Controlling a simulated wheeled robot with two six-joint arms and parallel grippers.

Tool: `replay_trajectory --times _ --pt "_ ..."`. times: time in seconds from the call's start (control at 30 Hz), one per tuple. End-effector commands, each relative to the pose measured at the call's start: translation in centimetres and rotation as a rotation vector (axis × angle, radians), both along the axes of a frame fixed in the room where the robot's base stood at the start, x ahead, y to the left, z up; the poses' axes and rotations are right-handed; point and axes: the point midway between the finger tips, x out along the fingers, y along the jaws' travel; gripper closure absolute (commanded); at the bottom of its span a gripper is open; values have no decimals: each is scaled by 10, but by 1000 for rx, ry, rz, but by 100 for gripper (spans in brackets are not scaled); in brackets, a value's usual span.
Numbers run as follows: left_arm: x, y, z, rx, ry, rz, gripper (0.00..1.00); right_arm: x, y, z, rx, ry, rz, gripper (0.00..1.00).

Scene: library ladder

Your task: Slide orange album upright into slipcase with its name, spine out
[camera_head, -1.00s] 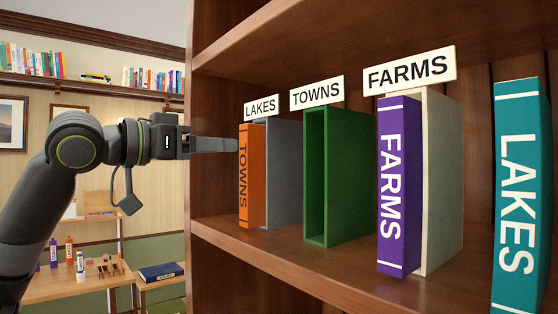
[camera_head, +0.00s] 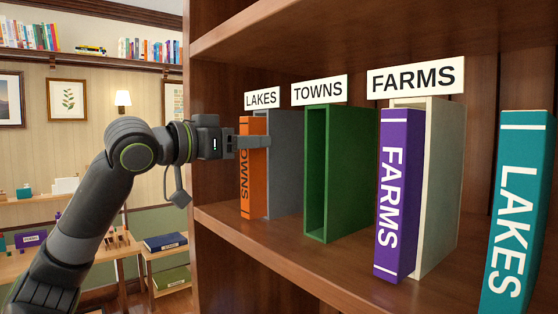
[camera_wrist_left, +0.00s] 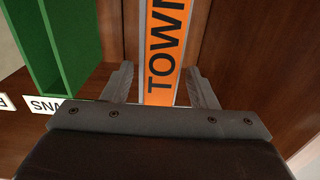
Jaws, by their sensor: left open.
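The orange album (camera_head: 252,190), lettered TOWNS, stands upright with its front part sticking out of the grey slipcase (camera_head: 285,165) under the LAKES sign. Its spine faces out. My left gripper (camera_head: 256,142) is level with the upper part of its spine. In the left wrist view the open fingers (camera_wrist_left: 161,84) lie on either side of the orange album (camera_wrist_left: 166,30); I cannot tell if they touch it. The green slipcase (camera_head: 350,180) under the TOWNS sign (camera_head: 319,90) stands empty to the right, its opening facing out. My right gripper is not in view.
The purple FARMS album (camera_head: 394,190) sticks out of the cream slipcase (camera_head: 441,190) under the FARMS sign. A teal LAKES album (camera_head: 518,215) stands at the far right. Bare shelf (camera_head: 300,252) lies in front of the cases. The bookcase's side wall is left of the grey case.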

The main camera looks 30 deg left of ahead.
Motion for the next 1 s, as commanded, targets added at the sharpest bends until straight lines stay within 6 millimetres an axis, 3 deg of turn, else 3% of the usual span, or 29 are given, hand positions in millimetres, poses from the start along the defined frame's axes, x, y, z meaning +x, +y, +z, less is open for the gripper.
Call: replay_trajectory --times 0.1,0.5,1.0 --pt "0 0 0 0 0 0 47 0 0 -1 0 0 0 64" --pt "0 0 0 0 0 0 100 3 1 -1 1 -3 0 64" --pt "1 2 3 -2 -2 2 100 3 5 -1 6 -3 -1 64"
